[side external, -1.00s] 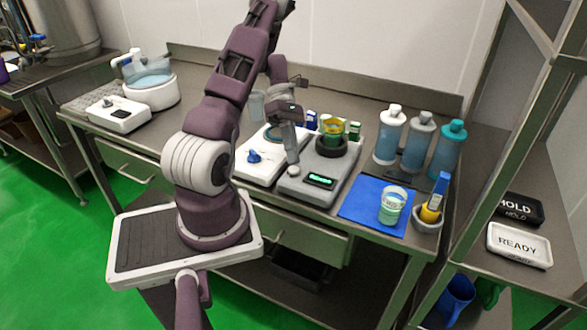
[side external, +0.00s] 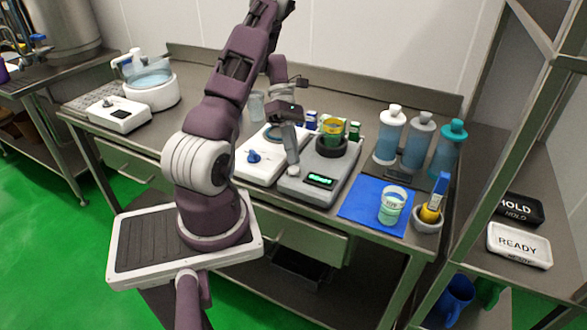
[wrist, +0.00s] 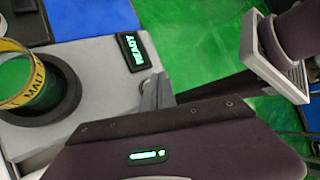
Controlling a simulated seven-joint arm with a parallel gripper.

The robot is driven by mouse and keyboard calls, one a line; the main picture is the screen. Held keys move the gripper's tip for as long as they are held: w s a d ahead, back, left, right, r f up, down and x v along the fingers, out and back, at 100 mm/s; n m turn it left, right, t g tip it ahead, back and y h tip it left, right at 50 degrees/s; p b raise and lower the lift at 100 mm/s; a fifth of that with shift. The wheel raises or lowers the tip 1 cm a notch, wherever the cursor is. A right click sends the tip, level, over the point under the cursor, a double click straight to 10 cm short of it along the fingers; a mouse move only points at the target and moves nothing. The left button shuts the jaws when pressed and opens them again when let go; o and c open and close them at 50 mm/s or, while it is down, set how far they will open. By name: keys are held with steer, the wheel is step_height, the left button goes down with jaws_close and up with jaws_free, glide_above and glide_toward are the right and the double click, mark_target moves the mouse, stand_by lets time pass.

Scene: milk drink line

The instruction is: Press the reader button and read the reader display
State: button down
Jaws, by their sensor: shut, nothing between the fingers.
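The reader is a grey box (side external: 333,176) on the bench, with a green-lit display (side external: 320,181) at its front. In the wrist view the display (wrist: 135,53) shows green letters that read READY, turned sideways. The pale round reader button (side external: 293,171) is at the front left of the box. My gripper (side external: 292,160) is shut and empty, pointing down right at the button; I cannot tell whether it touches. A yellow-banded cup (side external: 332,131) sits in the reader's dark round holder (side external: 331,147).
A white device with a blue knob (side external: 254,156) stands just left of the reader. A blue mat (side external: 358,208) with a labelled cup (side external: 392,206) lies to the right. Several bottles (side external: 389,136) stand behind it. READY (side external: 519,246) and HOLD (side external: 518,208) trays are at far right.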

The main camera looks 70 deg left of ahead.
steer(key=shift+f, duration=0.15)
steer(key=shift+f, duration=0.25)
steer(key=shift+f, duration=0.45)
stand_by(0.7)
steer(key=shift+r, duration=0.85)
steer(key=shift+r, duration=2.55)
